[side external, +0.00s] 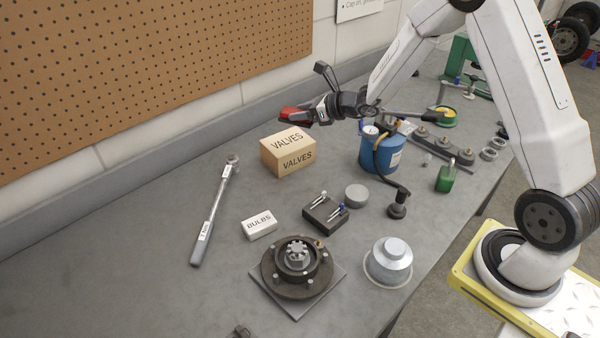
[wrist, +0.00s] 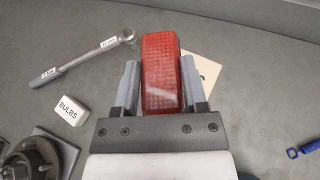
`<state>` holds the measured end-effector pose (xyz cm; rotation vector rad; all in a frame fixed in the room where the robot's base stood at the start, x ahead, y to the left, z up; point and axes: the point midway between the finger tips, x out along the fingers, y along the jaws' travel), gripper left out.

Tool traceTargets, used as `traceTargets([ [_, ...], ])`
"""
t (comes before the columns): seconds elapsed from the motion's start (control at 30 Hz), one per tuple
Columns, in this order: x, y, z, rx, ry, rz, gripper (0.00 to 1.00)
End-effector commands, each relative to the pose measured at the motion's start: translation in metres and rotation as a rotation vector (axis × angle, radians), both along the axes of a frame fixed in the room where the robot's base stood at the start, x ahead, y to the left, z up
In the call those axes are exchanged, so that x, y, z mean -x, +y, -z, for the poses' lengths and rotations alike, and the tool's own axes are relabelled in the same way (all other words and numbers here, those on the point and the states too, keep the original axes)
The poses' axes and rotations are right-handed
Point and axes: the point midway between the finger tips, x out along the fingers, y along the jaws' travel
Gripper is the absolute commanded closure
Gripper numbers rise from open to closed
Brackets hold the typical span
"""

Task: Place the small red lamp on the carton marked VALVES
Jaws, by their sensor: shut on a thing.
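The small red lamp (side external: 293,114) is held in my gripper (side external: 308,114), in the air above the bench. In the wrist view the lamp (wrist: 162,72) sits between the two fingers of my gripper (wrist: 161,85), which press on its sides. The tan carton marked VALVES (side external: 288,152) stands on the bench below the lamp, its top clear in the side view. In the wrist view only part of the carton (wrist: 207,72) shows, behind the lamp and right finger; its lettering is hidden there. The lamp is apart from the carton.
A torque wrench (side external: 216,212) lies left of the carton, and a small white BULBS box (side external: 259,225) stands in front. A blue canister (side external: 381,152) stands right of the carton. A hub (side external: 297,262) is nearer the front. A pegboard wall (side external: 150,70) runs behind.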

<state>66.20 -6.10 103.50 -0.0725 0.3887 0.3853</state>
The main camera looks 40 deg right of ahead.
Motion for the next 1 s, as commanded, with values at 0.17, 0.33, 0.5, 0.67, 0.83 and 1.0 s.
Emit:
traceTargets([
  [0.17,-0.015,-0.001,0.021,-0.002,0.003,0.001,1.0],
  [0.33,-0.028,-0.003,0.037,-0.001,0.002,0.001,1.0],
  [0.5,-0.037,-0.003,0.046,-0.001,0.0,0.0,1.0],
  [0.67,-0.039,-0.004,0.048,-0.001,0.0,0.0,1.0],
  [0.83,-0.04,-0.004,0.05,-0.001,0.0,0.0,1.0],
  [1.0,-0.044,-0.004,0.061,-0.001,0.003,0.0,1.0],
])
